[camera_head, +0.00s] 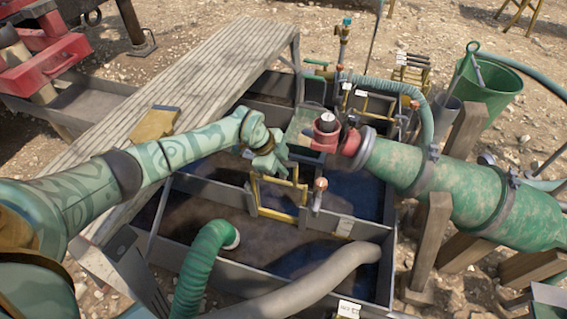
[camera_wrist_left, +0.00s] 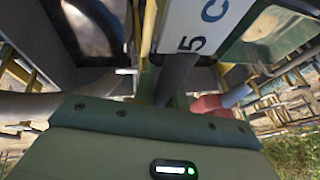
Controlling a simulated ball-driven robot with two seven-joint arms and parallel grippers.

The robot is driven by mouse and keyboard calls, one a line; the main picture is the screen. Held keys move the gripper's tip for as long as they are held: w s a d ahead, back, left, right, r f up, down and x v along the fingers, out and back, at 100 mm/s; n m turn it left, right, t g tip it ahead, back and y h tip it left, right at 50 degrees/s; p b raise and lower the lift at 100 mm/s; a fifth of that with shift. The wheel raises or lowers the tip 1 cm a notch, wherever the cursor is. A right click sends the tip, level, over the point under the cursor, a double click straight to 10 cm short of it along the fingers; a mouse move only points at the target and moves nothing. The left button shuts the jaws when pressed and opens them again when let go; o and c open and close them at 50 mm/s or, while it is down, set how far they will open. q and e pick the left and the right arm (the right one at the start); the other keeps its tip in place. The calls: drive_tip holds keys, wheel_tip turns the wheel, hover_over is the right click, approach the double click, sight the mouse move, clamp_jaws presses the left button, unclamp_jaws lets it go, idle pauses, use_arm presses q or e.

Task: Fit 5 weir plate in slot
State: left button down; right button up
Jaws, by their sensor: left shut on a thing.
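My left gripper (camera_head: 272,158) is shut on the weir plate, above the tank's inner walls. The plate (camera_wrist_left: 207,25) is pale, reads "5" and "C", and has a dark-framed clear window in the wrist view. In the head view a translucent greenish panel (camera_head: 298,122) beyond the gripper looks like part of it. A yellow slot frame (camera_head: 280,213) stands in a dividing wall just below and in front of the gripper. The plate appears to be above the frame; the gripper hides its lower edge. My right gripper is not in view.
The grey tank (camera_head: 205,190) holds dark mud. A large green pipe (camera_head: 470,195) with a red fitting (camera_head: 326,132) lies close right of the gripper. A green hose (camera_head: 205,262) and a grey hose (camera_head: 310,285) cross the front. A plank walkway (camera_head: 205,85) runs along the left.

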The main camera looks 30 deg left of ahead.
use_arm(q)
drive_tip(key=shift+f+b, duration=0.6)
drive_tip(key=shift+f, duration=1.2)
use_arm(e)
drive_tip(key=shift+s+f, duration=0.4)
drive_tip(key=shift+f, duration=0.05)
use_arm(q)
drive_tip(key=shift+f, duration=0.75)
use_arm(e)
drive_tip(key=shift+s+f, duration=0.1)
use_arm(q)
drive_tip(key=c, duration=1.3)
unclamp_jaws()
drive_tip(key=shift+c, duration=0.2)
